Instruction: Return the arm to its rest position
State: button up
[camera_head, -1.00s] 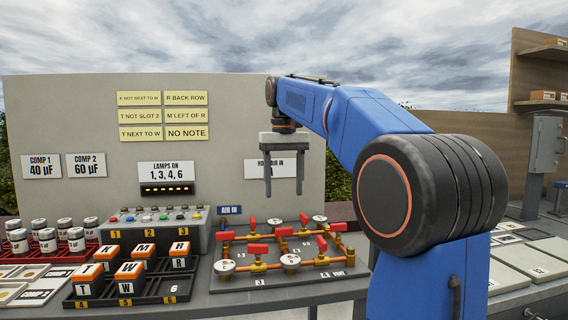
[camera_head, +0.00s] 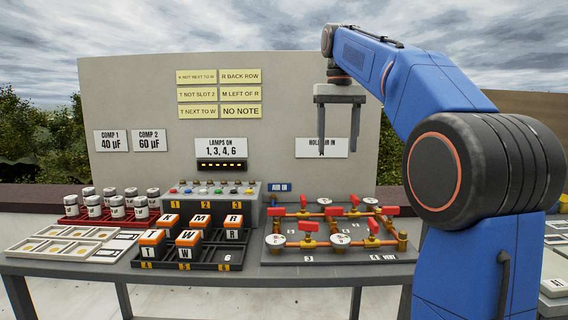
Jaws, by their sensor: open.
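My arm (camera_head: 432,95) is blue with a black shoulder joint and reaches up and to the left from the right side of the head view. My gripper (camera_head: 338,150) points down with two grey fingers apart. It is empty and hangs in the air in front of the grey panel, above the valve board. The gripper touches nothing that I can see.
Below the gripper is a valve board (camera_head: 270,262) with several red handles. To its left are a black slot tray (camera_head: 205,265) with lettered orange-topped blocks, a button box (camera_head: 250,210), and a red rack (camera_head: 75,222) of jars. The grey panel (camera_head: 290,90) stands behind.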

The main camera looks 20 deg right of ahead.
jog(key=s+a+f+n+t, duration=0.1)
jog(key=s+a+f, duration=0.2)
jog(key=s+f, duration=0.6)
jog(key=s+a+f+n+t, duration=0.1)
jog(key=s+a+f+t, duration=0.1)
jog(key=s+f, duration=0.8)
jog(key=s+a+f+t, duration=0.1)
jog(key=s+a+f, duration=0.3)
jog(key=s+f, duration=0.5)
notch_tip(320, 180, down, 10)
jog(key=shift+s+r+n+t, duration=0.15)
jog(key=shift+s+n+t, duration=0.25)
